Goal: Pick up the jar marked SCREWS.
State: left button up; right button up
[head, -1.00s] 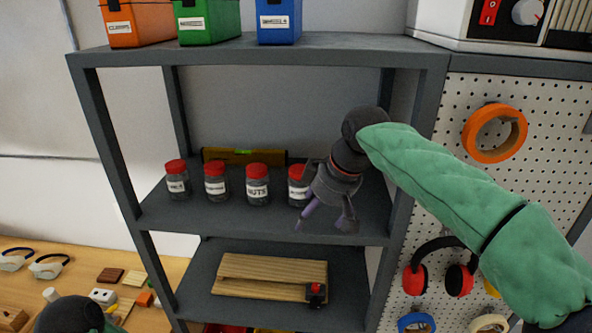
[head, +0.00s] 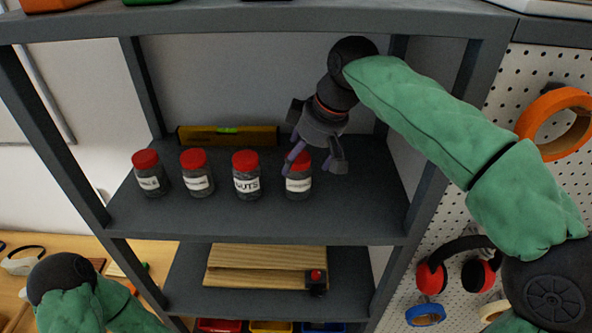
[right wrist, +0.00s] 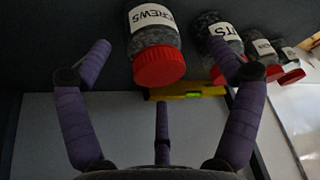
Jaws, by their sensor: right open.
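The SCREWS jar (right wrist: 151,45), dark with a red lid, shows in the right wrist view with "CREWS" readable. It is the rightmost jar (head: 298,186) of the row on the middle shelf in the head view, upright and partly hidden behind my gripper. My right gripper (head: 314,166) is open and empty, its purple-wrapped fingers pointing down near the jar's lid. In the right wrist view the jar lies between the spread fingers of the gripper (right wrist: 160,100), with no clear contact. My left gripper is out of view.
The NUTS jar (head: 247,184) stands close to the left, with two more jars (head: 197,181) (head: 149,182) beyond it. A yellow level (head: 200,136) lies behind them. Shelf posts frame the sides, and the shelf (head: 370,205) is clear on the right.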

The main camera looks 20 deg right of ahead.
aim_at(298, 171)
jog(key=shift+d+x, duration=0.2)
jog(key=shift+x, duration=1.4)
jog(key=shift+d+x, duration=0.15)
jog(key=shift+x, duration=1.45)
jog(key=c, duration=1.5)
